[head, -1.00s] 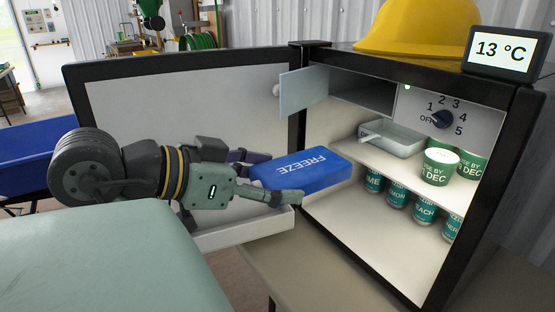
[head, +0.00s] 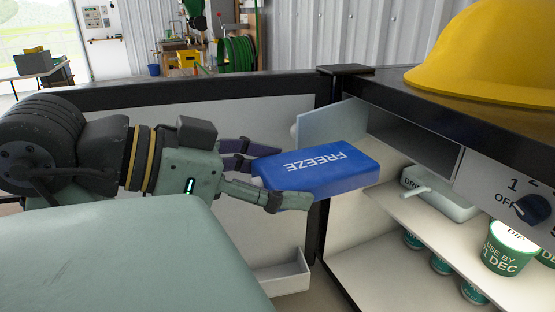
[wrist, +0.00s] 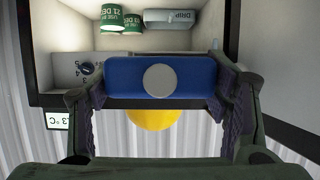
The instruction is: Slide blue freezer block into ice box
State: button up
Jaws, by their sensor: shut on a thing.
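The blue freezer block (head: 325,166), marked FREEZE, lies about flat in the air in front of the fridge. My gripper (head: 270,178) is shut on its near end, one finger on each side. The ice box (head: 415,142) is the dark compartment at the fridge's top left, and its pale flap (head: 332,124) stands open to the left. The block's far end is close to the opening, below and right of the flap; whether it touches anything I cannot tell. In the wrist view the block's end (wrist: 205,77) with a white disc faces me and hides the ice box.
The fridge door (head: 200,130) stands wide open behind my arm. A drip tray (head: 440,195) sits below the ice box, and green tubs (head: 505,250) stand on the shelf. A dial (head: 532,208) is right of the ice box. A yellow hard hat (head: 490,60) lies on top.

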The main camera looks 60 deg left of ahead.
jog(key=w+d+f+b, duration=0.1)
jog(key=w+d, duration=0.1)
jog(key=w, duration=2.1)
jog(key=shift+w, duration=0.3)
dwell(1.1)
jog(key=o, duration=1.8)
jog(key=shift+f, duration=0.1)
jog(key=shift+c, duration=0.2)
jog(key=v, duration=0.7)
jog(key=shift+s, duration=0.25)
